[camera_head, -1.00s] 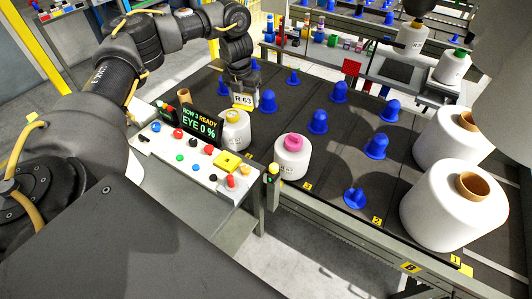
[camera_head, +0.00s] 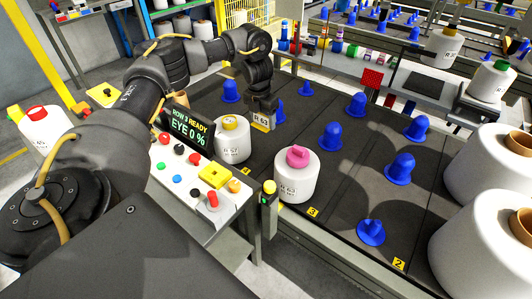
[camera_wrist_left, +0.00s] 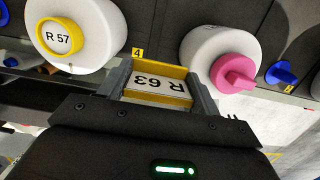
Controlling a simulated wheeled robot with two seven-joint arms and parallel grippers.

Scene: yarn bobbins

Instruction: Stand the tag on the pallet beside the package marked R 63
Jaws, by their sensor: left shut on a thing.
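My left gripper (camera_head: 262,103) is shut on a small yellow-framed tag (camera_head: 261,122) marked R 63. The tag also shows in the left wrist view (camera_wrist_left: 157,86), between the two fingers. The package with the pink cap (camera_head: 294,178) stands on the dark pallet (camera_head: 330,212) near its front edge; its label appears to read R 63. The tag is behind and left of this package, apart from it in the wrist view. I cannot tell whether the tag touches the pallet. My right gripper is not in view.
A yellow-capped package marked R 57 (camera_head: 232,141) stands close left of my gripper. Blue pegs (camera_head: 400,167) stick up across the pallet. Large white bobbins (camera_head: 490,240) stand at the right. A button panel (camera_head: 190,170) with a screen borders the pallet at left. Bare pallet lies between the pegs.

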